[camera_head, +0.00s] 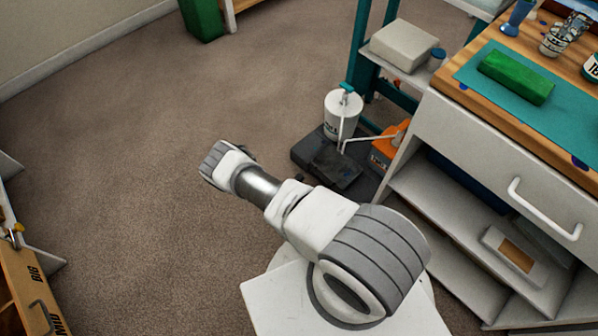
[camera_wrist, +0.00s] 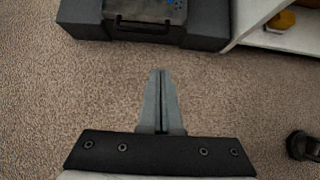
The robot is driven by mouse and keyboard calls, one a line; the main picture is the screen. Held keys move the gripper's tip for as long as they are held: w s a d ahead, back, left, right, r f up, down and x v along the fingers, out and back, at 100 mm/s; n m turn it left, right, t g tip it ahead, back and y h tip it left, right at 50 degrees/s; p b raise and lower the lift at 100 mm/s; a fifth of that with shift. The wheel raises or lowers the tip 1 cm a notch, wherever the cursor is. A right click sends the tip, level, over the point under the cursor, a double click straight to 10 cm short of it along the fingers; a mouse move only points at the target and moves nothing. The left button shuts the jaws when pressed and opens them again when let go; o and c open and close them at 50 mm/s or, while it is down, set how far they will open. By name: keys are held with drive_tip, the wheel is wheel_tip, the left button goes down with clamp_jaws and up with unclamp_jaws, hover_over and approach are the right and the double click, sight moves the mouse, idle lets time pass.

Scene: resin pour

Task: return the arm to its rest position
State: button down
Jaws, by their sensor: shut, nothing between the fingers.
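My gripper (camera_wrist: 161,75) shows in the wrist view with its two grey fingers pressed together and nothing between them. It points over bare carpet, apart from everything else. In the head view my white and grey arm stretches out to the upper left over the carpet, left of the workbench. The gripper itself does not show in the head view.
The workbench (camera_head: 490,125) with open shelves stands at the right. A dark platform (camera_head: 310,152) with a white container (camera_head: 342,113) stands on the floor beside it. An orange object (camera_head: 388,147) is close by. Wooden furniture (camera_head: 25,290) is at the lower left. Carpet between is clear.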

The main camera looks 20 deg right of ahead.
drive_tip(key=shift+r, duration=0.1)
drive_tip(key=w+a+r+m, duration=0.2)
drive_tip(key=w+r+m, duration=0.4)
drive_tip(key=r, duration=0.8)
drive_tip(key=w+a+r+m, duration=0.1)
drive_tip(key=w+r+m, duration=0.2)
drive_tip(key=w+r, duration=0.85)
drive_tip(key=s+r+m, duration=0.4)
drive_tip(key=r, duration=1.2)
drive_tip(key=s+a+r+m+y, duration=0.15)
drive_tip(key=s+r, duration=0.25)
drive_tip(key=r, duration=0.4)
drive_tip(key=s+r+m+y, duration=0.1)
drive_tip(key=s+r+m, duration=0.1)
drive_tip(key=s+r, duration=0.35)
drive_tip(key=s+a+r+m+y, duration=0.1)
drive_tip(key=s+r+m+y, duration=0.15)
drive_tip(key=r, duration=0.65)
drive_tip(key=s+a+r+m+t+y, duration=0.1)
drive_tip(key=s+a+r+m+t, duration=0.2)
drive_tip(key=s, duration=0.6)
drive_tip(key=s+a+r+y, duration=0.2)
drive_tip(key=s+r, duration=0.3)
drive_tip(key=s, duration=0.4)
wheel_tip(320, 180, up, 21)
drive_tip(key=p, duration=2.1)
drive_tip(key=shift+a+r, duration=0.2)
